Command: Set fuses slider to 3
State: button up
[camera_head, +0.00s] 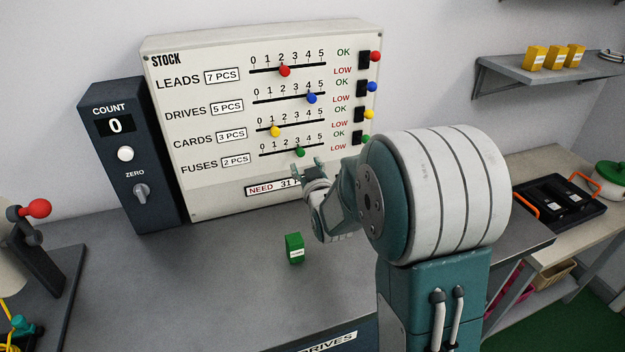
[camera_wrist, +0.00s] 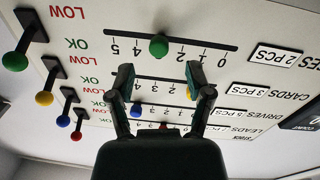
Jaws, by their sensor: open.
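The stock panel (camera_head: 205,195) stands at the back of the bench with four slider rows. The fuses slider is the lowest row, and its green knob (camera_head: 300,152) sits at about the 3 mark. In the wrist view, which is upside down, the green fuses knob (camera_wrist: 158,46) covers the place of the 3, between 4 and 2. My gripper (camera_head: 309,169) is open and empty, just below and in front of the fuses row. In the wrist view, the fingertips of my gripper (camera_wrist: 159,75) are spread, with the knob beyond them and not between them.
The red leads (camera_head: 285,71), blue drives (camera_head: 312,98) and yellow cards (camera_head: 275,131) knobs sit above. Coloured OK/LOW levers (camera_head: 375,56) line the right side. A dark count box (camera_head: 125,180) stands left. A green box (camera_head: 294,248) stands on the bench (camera_head: 230,290).

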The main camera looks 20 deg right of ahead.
jog(key=s, duration=0.7)
jog(key=shift+s+a, duration=0.3)
jog(key=shift+s, duration=0.05)
jog(key=s+a+r+g, duration=0.1)
jog(key=s+g, duration=0.5)
jog(key=s, duration=0.7)
jog(key=s+a+r+m+g+y, duration=0.1)
jog(key=s+a+g, duration=0.3)
jog(key=s, duration=0.9)
jog(key=shift+s+a+r+g, duration=0.25)
jog(key=shift+r+g, duration=0.35)
jog(key=shift+g, duration=0.6)
jog(key=shift+w, duration=0.15)
dwell(0.8)
